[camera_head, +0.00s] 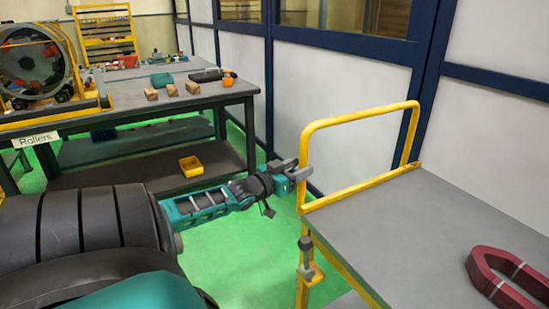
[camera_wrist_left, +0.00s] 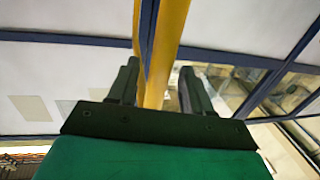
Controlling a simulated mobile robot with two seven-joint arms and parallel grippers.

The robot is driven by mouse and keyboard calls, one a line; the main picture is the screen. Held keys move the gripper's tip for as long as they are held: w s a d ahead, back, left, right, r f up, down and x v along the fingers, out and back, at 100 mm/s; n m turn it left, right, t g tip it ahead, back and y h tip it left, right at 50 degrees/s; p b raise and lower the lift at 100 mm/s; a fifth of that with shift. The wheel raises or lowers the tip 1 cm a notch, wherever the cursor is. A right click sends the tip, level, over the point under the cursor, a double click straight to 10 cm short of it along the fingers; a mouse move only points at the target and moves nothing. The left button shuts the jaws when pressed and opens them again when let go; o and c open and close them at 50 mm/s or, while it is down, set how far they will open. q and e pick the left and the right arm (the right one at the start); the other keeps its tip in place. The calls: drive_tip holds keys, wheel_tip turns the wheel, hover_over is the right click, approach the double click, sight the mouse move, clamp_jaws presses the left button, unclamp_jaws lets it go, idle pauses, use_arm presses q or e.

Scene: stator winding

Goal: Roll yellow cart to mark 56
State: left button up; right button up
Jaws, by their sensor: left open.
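The yellow cart stands at the right in the head view, with a yellow tubular handle (camera_head: 360,114) and a grey top (camera_head: 400,230). My left gripper (camera_head: 303,172) reaches in from the left to the near upright of the handle. In the left wrist view the open fingers (camera_wrist_left: 158,90) stand on either side of the yellow tube (camera_wrist_left: 166,45), with gaps visible beside it. I cannot tell whether either finger touches the tube. My right gripper is not in view. No floor mark 56 is visible.
A red horseshoe-shaped part (camera_head: 505,278) lies on the cart top. Green floor (camera_head: 235,250) is open between bench and cart. A blue-framed wall (camera_head: 330,90) runs behind.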

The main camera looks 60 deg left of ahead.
use_arm(q)
drive_tip(key=s+d+p, duration=0.1)
drive_tip(key=s+p, duration=0.1)
drive_tip(key=s, duration=0.8)
drive_tip(key=shift+s, duration=0.35)
drive_tip(key=shift+d, duration=0.1)
